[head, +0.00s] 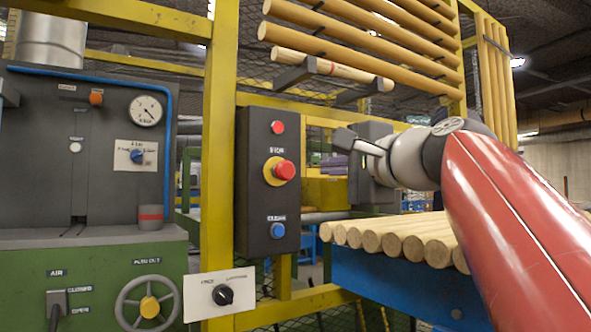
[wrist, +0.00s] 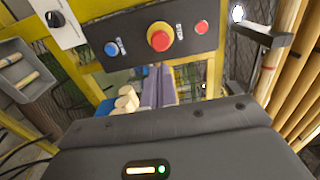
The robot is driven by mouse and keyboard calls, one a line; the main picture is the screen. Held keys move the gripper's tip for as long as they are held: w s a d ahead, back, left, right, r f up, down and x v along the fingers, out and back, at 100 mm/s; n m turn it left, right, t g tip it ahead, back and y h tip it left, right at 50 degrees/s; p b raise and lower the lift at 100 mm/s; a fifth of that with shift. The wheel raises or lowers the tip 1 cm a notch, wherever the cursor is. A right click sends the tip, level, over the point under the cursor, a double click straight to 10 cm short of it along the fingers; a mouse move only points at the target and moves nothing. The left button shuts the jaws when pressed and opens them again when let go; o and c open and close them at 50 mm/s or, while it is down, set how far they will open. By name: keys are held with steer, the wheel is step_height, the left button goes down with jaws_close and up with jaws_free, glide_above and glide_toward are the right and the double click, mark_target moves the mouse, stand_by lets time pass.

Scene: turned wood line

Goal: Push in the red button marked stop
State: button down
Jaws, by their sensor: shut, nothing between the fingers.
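The red mushroom button (head: 284,171) sits on a yellow collar in the middle of a dark control panel (head: 255,200), with a small white label above it that seems to read STOP. It stands out from the panel. In the wrist view the same red button (wrist: 159,39) is near the top centre, uncovered. My gripper (head: 343,139) is shut and empty, to the right of the panel and a little above the button's height in the head view. It appears apart from the button. My grey hand fills the bottom of the wrist view, where its fingertips cannot be made out.
A smaller red button or lamp (head: 278,127) is above and a blue button (head: 277,230) below on the panel. A yellow post (head: 219,150) stands to the left, with a black rotary switch (head: 222,295) low on it. Wooden rods (head: 400,238) lie at right.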

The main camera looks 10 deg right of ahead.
mark_target(288, 170)
steer(key=p+x, duration=0.2)
steer(key=x, duration=0.9)
steer(key=shift+p+x, duration=0.7)
steer(key=shift+x, duration=0.4)
steer(key=shift+s+r, duration=0.1)
steer(key=shift+s, duration=0.05)
